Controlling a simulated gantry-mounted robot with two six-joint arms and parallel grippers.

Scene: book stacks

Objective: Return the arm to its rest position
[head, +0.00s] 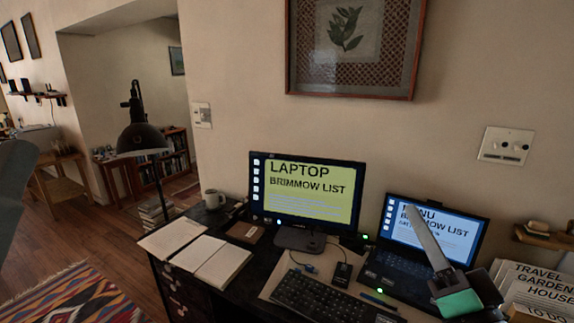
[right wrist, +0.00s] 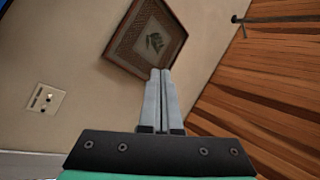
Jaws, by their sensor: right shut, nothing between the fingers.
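My right gripper (head: 411,212) is raised in front of the laptop (head: 385,262) at the lower right of the head view. Its long grey fingers point up and to the left and cover part of the laptop screen. In the right wrist view the two fingers (right wrist: 160,76) lie side by side, shut and empty, pointing towards the wall and the framed picture (right wrist: 146,38). My left gripper does not show.
Papers or books (head: 538,290) with large print lie right of my right gripper. The floor at left is mostly clear beyond a patterned rug (head: 75,296).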

